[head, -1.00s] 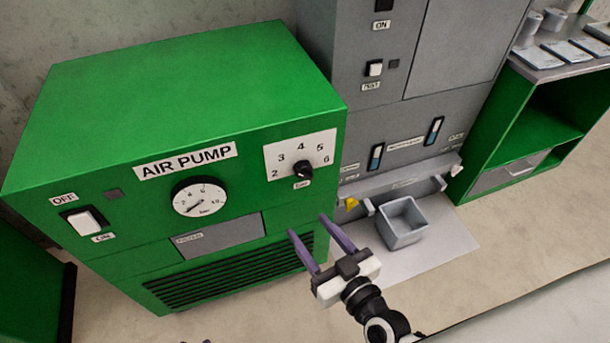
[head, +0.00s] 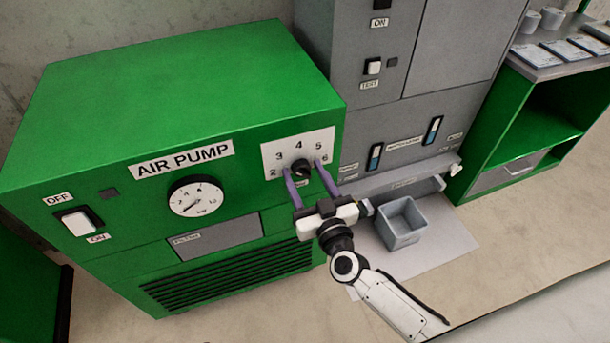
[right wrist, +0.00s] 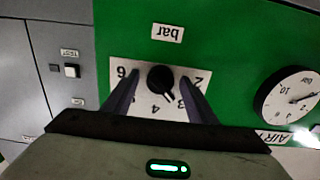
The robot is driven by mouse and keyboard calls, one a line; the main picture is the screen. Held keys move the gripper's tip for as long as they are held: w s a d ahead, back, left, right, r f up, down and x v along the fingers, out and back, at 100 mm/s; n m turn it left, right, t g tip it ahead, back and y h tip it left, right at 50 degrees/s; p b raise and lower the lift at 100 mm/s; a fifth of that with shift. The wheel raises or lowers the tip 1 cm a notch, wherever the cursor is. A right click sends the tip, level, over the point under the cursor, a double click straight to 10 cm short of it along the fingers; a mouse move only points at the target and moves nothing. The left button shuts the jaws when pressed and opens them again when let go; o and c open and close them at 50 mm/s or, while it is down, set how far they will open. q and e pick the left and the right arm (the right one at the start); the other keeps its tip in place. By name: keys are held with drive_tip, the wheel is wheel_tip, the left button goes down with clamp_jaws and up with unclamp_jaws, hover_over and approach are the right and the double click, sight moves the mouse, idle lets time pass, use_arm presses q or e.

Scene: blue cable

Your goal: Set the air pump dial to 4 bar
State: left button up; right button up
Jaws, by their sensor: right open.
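The air pump is a green cabinet (head: 170,100) with a white scale plate marked 2 to 6 (head: 270,150) at its right front. The black dial knob (head: 300,168) sits below the numbers; in the right wrist view the knob (right wrist: 160,78) appears upside down, its pointer between 3 and 4. My right gripper (head: 303,168) is open, its two purple fingers on either side of the knob. In the right wrist view the fingers (right wrist: 160,88) show a gap to the knob on both sides. My left gripper is out of view.
A round pressure gauge (head: 197,196) and a white OFF/ON switch (head: 77,221) are left of the dial. A grey cabinet (head: 380,130) stands right of the pump. A grey open bin (head: 402,224) is on the floor beside my right arm.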

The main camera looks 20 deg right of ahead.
drive_tip(key=c, duration=1.1)
drive_tip(key=shift+o, duration=0.2)
drive_tip(key=shift+m, duration=0.3)
drive_tip(key=m, duration=0.3)
drive_tip(key=shift+m, duration=2.5)
drive_tip(key=o, duration=1.1)
drive_tip(key=shift+c, duration=0.2)
